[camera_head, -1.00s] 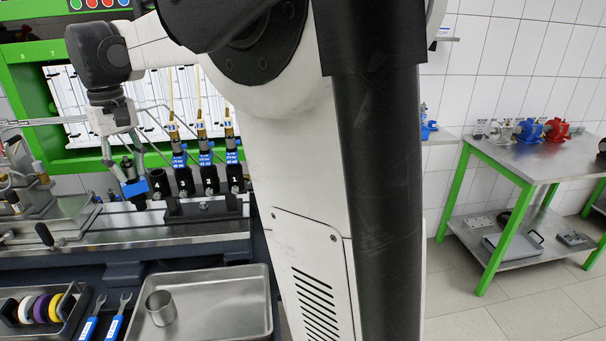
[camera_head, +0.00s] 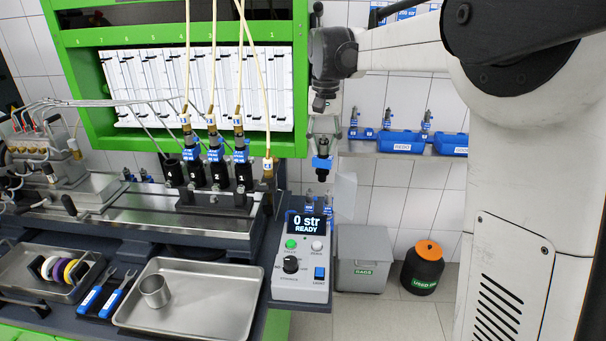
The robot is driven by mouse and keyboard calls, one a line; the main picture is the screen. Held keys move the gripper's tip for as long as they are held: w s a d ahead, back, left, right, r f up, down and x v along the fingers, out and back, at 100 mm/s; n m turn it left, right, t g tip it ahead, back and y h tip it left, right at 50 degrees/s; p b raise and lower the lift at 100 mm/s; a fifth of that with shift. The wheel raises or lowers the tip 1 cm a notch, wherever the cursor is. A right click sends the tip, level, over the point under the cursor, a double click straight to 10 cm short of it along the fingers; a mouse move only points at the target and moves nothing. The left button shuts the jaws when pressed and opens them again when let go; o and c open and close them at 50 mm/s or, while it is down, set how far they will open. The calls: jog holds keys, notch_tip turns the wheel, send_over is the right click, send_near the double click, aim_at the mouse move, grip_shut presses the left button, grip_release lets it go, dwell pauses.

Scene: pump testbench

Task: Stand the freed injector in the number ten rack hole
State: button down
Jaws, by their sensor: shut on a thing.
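My gripper (camera_head: 322,132) points down in the air to the right of the green test bench. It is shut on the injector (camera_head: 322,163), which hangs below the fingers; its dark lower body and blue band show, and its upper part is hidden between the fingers. Below it, behind the control box, stands a blue rack (camera_head: 300,222) with small dark injectors upright in it. The injector is apart from this rack. The rack's hole numbers are too small to read and partly hidden, so I cannot tell the number ten hole.
A control box (camera_head: 303,262) reading "0 str READY" stands in front of the blue rack. Numbered black holders (camera_head: 217,176) on the bench carry injectors with hoses. A wall shelf (camera_head: 440,152) with blue bins is at right. A grey bin (camera_head: 363,258) and a black drum (camera_head: 422,268) stand on the floor.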

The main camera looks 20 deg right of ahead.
jog(key=w+a+f+m+p, duration=0.2)
jog(key=w+f+m, duration=0.5)
jog(key=f, duration=0.3)
jog(key=w+a+f+m+p, duration=0.2)
jog(key=w+a+f+m, duration=0.1)
jog(key=w+f+m, duration=0.4)
notch_tip(320, 180, down, 4)
jog(key=shift+a+r+m, duration=0.25)
jog(key=shift+a+m, duration=0.1)
jog(key=shift+m, duration=0.45)
jog(key=shift+b, duration=0.55)
dwell(0.3)
jog(key=shift+f+b, duration=0.95)
jog(key=shift+f, duration=0.3)
jog(key=shift+f+b, duration=0.6)
jog(key=shift+b, duration=0.3)
dwell(1.4)
jog(key=c, duration=1.8)
grip_release()
